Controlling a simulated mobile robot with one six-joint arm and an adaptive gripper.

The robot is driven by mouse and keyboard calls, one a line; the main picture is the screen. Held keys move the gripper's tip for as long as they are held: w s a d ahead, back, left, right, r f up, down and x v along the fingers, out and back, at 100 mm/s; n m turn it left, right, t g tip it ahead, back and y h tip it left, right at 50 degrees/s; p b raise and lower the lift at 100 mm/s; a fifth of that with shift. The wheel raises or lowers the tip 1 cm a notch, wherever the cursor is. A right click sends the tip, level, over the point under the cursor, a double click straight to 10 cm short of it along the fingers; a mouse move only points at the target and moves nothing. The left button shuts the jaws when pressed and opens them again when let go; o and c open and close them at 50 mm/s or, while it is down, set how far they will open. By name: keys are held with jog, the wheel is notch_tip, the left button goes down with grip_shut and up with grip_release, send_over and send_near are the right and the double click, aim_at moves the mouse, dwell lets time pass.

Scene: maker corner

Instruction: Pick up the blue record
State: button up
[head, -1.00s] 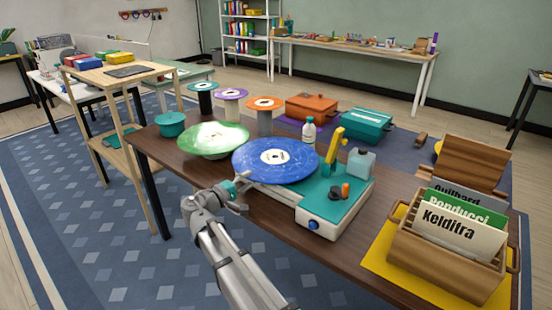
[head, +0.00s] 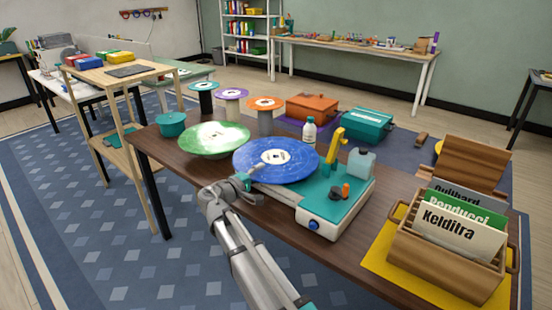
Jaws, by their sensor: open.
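The blue record (head: 298,171) lies flat on the platter of a teal and white turntable (head: 330,213) on the dark wooden table. It has a white label in the middle. My gripper (head: 247,180) is at the near left edge of the blue record, with its fingers open. Whether the fingers straddle the rim or only overlap it in the picture, I cannot tell. Part of the gripper is hard to make out against the record.
A green record (head: 213,138) lies left of the blue one, close to it. A wooden crate of sleeves (head: 440,254) sits on a yellow mat at the right.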

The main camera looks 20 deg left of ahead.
grip_shut()
dwell(0.3)
jog(key=shift+r, duration=0.15)
dwell(0.3)
notch_tip(320, 180, up, 3)
jog(key=p, duration=0.3)
jog(key=s+d+r+p, duration=0.5)
jog(key=s+r+p, duration=0.4)
jog(key=s, duration=0.4)
jog(key=shift+d+r+p, duration=0.15)
jog(key=shift+r+p, duration=0.25)
jog(key=shift+p, duration=0.15)
jog(key=shift+r, duration=0.1)
